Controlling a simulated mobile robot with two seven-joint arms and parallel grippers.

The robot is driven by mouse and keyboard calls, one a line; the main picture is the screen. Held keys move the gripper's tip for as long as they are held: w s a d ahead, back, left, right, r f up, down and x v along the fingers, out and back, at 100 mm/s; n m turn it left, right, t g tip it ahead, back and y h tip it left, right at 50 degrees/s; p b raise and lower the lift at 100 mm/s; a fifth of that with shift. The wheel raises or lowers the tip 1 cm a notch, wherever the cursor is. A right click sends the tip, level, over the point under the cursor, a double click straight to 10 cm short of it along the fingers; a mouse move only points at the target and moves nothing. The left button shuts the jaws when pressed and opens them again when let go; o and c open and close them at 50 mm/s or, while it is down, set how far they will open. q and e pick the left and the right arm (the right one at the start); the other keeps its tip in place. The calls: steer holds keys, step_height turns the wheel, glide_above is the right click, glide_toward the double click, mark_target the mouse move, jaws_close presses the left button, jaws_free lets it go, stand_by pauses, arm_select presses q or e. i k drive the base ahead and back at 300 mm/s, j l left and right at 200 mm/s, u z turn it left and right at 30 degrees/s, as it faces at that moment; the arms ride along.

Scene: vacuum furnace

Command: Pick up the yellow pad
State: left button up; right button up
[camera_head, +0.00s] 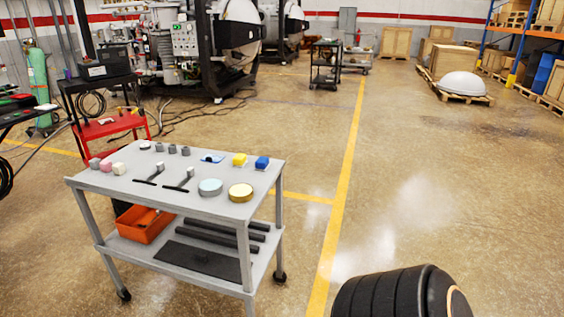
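A round yellow pad (241,192) lies flat near the front right edge of the top of a grey cart (128,186). A pale blue round pad (210,187) lies just to its left, apart from it. A small yellow block (240,159) stands further back on the same top. Neither of my grippers is in view. A black ribbed rounded part at the bottom right may belong to me; I cannot tell which part.
A blue block (262,162), a white cube (119,168), two black-handled tools and several small pieces share the cart top. The lower shelf holds an orange bin (146,224) and dark bars. Floor right of the cart is clear.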

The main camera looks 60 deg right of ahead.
mark_target(240, 160)
steer(key=z, duration=1.8)
